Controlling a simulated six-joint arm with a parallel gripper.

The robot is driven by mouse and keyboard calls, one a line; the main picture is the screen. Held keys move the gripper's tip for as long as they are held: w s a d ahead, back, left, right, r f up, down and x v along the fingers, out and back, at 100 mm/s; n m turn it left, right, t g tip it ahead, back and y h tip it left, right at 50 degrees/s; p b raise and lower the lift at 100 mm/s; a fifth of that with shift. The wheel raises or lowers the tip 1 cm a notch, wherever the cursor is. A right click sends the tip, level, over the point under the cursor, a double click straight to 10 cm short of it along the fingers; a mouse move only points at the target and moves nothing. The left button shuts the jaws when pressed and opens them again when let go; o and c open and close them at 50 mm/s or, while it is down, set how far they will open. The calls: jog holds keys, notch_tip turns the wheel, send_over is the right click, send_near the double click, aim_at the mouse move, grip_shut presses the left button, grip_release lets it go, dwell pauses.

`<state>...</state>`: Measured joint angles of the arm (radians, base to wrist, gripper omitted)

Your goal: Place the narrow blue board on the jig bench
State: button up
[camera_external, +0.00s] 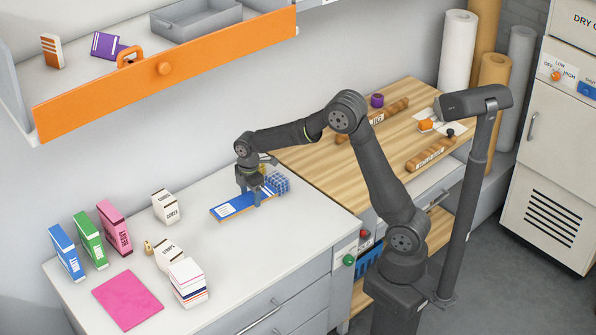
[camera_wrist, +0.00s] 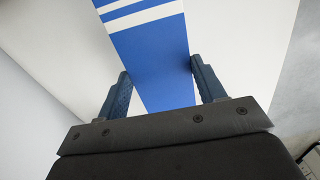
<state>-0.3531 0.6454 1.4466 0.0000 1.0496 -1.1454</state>
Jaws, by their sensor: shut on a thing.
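The narrow blue board (camera_external: 231,206) has white stripes at one end and lies flat at the white counter, near its back right. I cannot tell if it touches the surface. My gripper (camera_external: 252,197) points down over it and is shut on it, hiding part of its middle. In the wrist view the blue board (camera_wrist: 152,50) runs between the two fingers of my gripper (camera_wrist: 160,85), one at each long edge. The jig bench (camera_external: 320,158) is the wooden top beyond the counter, to the right, with a block labelled JIG (camera_external: 380,118) on it.
A blue lattice block (camera_external: 278,182) stands close to the gripper's right. Boxes, books and a pink sheet (camera_external: 127,299) fill the counter's left. A second wooden bar (camera_external: 430,153), a purple cylinder (camera_external: 377,100) and an orange item (camera_external: 426,125) are on the bench; its near left is clear.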

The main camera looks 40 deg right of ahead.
jog(key=w+d+m, duration=0.3)
jog(key=d+m, duration=0.1)
jog(key=d, duration=3.2)
jog(key=s+d+m, duration=0.1)
jog(key=s+d, duration=0.5)
jog(key=d, duration=0.4)
jog(key=s+d+m, duration=0.1)
jog(key=s+d, duration=0.4)
jog(key=d, duration=0.4)
jog(key=s+d+m, duration=0.1)
jog(key=s+d, duration=0.5)
jog(key=d, duration=0.4)
jog(key=w+a+f, duration=0.1)
jog(key=w+f, duration=0.1)
jog(key=w, duration=0.1)
jog(key=w+a+f, duration=0.1)
jog(key=w+f, duration=0.1)
jog(key=w, duration=0.2)
jog(key=w+a+f, duration=0.1)
jog(key=w+f, duration=0.1)
jog(key=w, duration=0.1)
jog(key=shift+w+a+f, duration=0.15)
jog(key=shift+w+f, duration=0.1)
jog(key=shift+f, duration=0.05)
jog(key=shift+w+f, duration=0.15)
jog(key=shift+f, duration=1.9)
